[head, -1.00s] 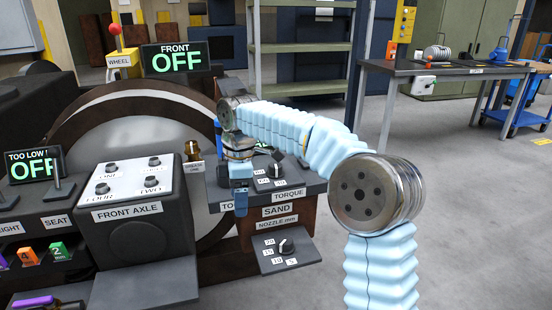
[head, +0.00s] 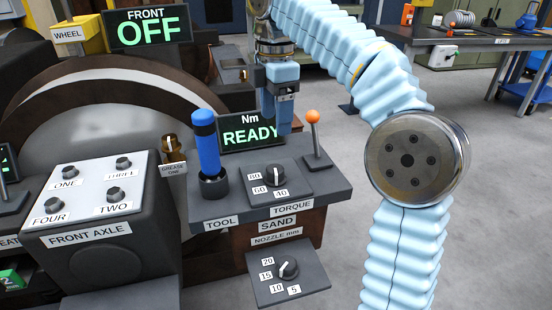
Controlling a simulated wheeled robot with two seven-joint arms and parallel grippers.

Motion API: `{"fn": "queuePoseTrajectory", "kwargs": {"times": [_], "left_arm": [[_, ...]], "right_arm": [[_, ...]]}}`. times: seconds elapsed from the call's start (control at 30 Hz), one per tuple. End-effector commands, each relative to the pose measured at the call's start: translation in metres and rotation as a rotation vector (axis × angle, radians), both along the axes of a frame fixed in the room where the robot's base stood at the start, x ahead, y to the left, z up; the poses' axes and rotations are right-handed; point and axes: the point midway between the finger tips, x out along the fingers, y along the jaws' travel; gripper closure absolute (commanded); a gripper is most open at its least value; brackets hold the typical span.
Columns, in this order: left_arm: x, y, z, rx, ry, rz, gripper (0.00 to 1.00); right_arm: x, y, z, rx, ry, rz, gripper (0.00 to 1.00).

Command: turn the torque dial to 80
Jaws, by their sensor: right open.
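The torque dial (head: 274,174) is a small black knob on a dark square plate, with labels 80, 60 and 40 around its left and front sides. Its pointer is too small to read surely. The TORQUE label (head: 291,208) is on the panel's front edge. My right gripper (head: 277,122) points down above and behind the dial, apart from it, open and empty. It partly covers the green READY display (head: 250,135) marked Nm. My left gripper is out of view.
A blue-handled tool (head: 206,145) stands upright left of the dial. An orange-topped lever (head: 314,135) stands to its right. A nozzle dial (head: 288,269) sits lower in front. The FRONT AXLE box (head: 90,215) is at left. Air above the panel's front is free.

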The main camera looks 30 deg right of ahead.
Motion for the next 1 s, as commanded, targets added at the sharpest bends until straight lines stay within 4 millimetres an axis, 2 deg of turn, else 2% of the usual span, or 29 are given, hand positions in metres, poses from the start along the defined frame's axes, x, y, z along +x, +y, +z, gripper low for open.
{"fn": "queuePoseTrajectory", "kwargs": {"times": [0.03, 0.3, 0.5, 0.7, 0.97, 1.0], "left_arm": [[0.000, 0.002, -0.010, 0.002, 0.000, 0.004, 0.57], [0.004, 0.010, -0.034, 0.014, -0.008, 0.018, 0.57], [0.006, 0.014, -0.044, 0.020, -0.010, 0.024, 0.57], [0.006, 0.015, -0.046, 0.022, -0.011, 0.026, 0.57], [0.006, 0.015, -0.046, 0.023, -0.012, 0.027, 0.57], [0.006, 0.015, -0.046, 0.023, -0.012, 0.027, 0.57]], "right_arm": [[-0.001, 0.000, -0.015, -0.001, 0.002, -0.001, 0.31], [-0.001, -0.001, -0.078, -0.001, 0.003, -0.002, 0.31], [0.000, 0.000, -0.111, 0.000, 0.002, -0.002, 0.31], [0.000, 0.000, -0.124, 0.001, 0.001, -0.002, 0.31], [0.000, 0.000, -0.125, 0.001, 0.001, -0.002, 0.31], [0.000, 0.000, -0.125, 0.001, 0.001, -0.002, 0.36]]}}
